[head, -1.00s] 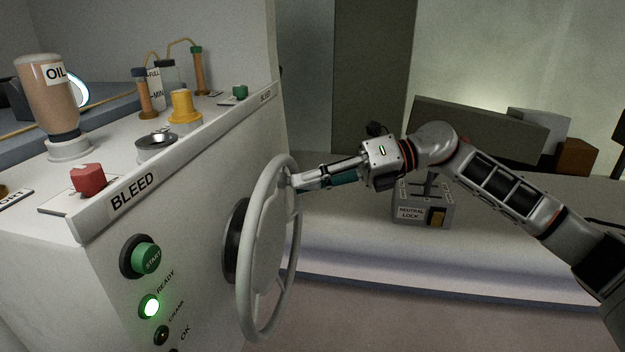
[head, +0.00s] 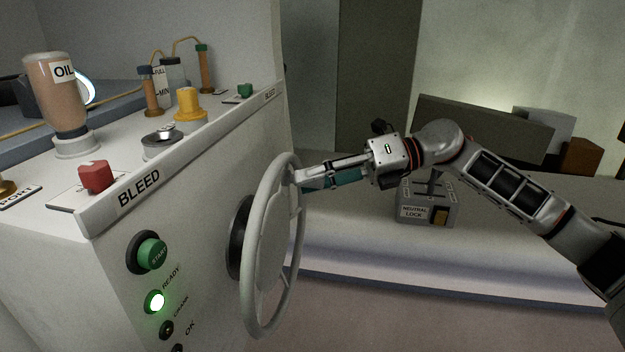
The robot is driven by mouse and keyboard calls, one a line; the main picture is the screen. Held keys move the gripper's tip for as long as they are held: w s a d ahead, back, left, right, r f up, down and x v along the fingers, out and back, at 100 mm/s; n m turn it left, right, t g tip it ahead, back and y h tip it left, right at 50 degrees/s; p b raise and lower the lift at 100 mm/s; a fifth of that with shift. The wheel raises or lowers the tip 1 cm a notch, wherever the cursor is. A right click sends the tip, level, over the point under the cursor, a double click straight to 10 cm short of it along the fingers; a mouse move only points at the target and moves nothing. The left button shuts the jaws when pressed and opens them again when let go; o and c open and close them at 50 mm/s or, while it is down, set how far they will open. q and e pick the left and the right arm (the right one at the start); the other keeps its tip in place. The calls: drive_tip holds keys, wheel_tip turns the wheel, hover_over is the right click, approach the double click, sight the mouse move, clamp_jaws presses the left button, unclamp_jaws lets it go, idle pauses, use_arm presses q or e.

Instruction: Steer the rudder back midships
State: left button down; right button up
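The pale grey steering wheel (head: 266,245) stands on the right-hand face of the white console, seen nearly edge-on, with its dark hub behind it. My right gripper (head: 300,181) reaches in from the right at the upper right part of the rim. Its fingers are close together with the rim at their tips, and it looks shut on the wheel there. The exact finger contact is partly hidden by the rim. No rudder or rudder indicator can be made out. My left gripper is not in view.
The console top holds an oil bottle (head: 56,95), a red knob (head: 95,176), a yellow cap (head: 188,103) and a green knob (head: 244,90). A green start button (head: 151,253) and a lit ready lamp (head: 155,301) are on its front. A neutral lock box (head: 426,211) stands behind my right arm.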

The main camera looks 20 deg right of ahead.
drive_tip(key=v, duration=1.1)
drive_tip(key=shift+d, duration=0.3)
drive_tip(key=shift+s+d+r, duration=0.1)
drive_tip(key=shift+s+r, duration=0.05)
drive_tip(key=shift+r, duration=0.05)
idle(0.6)
